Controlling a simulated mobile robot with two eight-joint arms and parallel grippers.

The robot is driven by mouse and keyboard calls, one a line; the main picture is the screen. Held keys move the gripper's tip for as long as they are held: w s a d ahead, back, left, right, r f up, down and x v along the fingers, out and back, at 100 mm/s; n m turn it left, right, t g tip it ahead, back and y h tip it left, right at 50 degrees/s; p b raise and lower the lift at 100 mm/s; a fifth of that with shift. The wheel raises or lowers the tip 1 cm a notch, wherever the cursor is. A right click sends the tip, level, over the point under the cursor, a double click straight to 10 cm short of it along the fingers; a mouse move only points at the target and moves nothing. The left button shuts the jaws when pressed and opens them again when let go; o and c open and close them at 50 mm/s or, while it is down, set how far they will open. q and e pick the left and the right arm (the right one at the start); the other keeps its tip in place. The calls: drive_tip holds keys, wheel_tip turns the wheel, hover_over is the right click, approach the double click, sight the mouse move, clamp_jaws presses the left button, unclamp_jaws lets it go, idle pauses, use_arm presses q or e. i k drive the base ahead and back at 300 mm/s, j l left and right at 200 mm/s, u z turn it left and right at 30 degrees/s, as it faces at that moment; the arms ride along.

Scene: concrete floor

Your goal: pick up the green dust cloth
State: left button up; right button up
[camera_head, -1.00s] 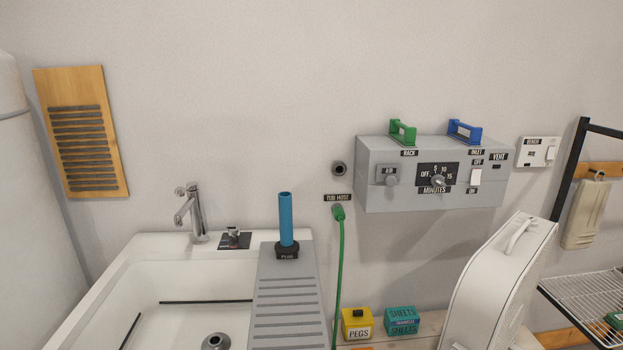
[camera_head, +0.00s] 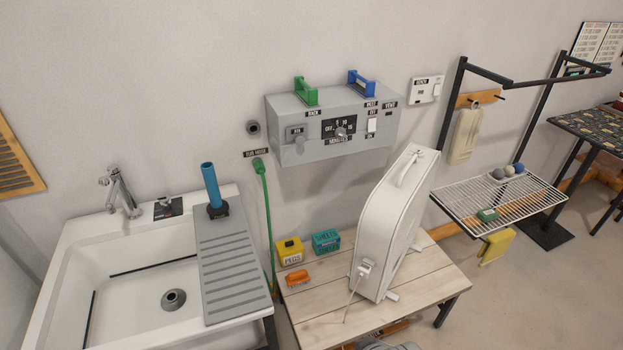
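No item that I can clearly identify as a green dust cloth shows. Neither of my grippers is in view.
A white sink (camera_head: 75,255) with a grey ridged board (camera_head: 228,270) is at the left. A wooden table (camera_head: 425,275) holds a tall white appliance (camera_head: 385,235), a yellow pegs box (camera_head: 290,252), a teal box (camera_head: 326,241) and an orange item (camera_head: 298,278). Bare floor (camera_head: 540,290) lies at right.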

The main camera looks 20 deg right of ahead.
sight(487, 215)
drive_tip(key=z, duration=1.9)
drive_tip(key=i+l, duration=0.2)
drive_tip(key=i, duration=0.25)
drive_tip(key=i+l, duration=0.25)
drive_tip(key=i, duration=0.2)
drive_tip(key=i+l, duration=0.2)
drive_tip(key=i, duration=0.25)
drive_tip(key=i+l, duration=0.2)
drive_tip(key=i, duration=0.3)
drive_tip(key=i+l, duration=0.2)
drive_tip(key=i, duration=0.25)
drive_tip(key=i+l, duration=0.25)
drive_tip(key=i, duration=0.2)
drive_tip(key=i+l, duration=0.2)
drive_tip(key=i, duration=0.25)
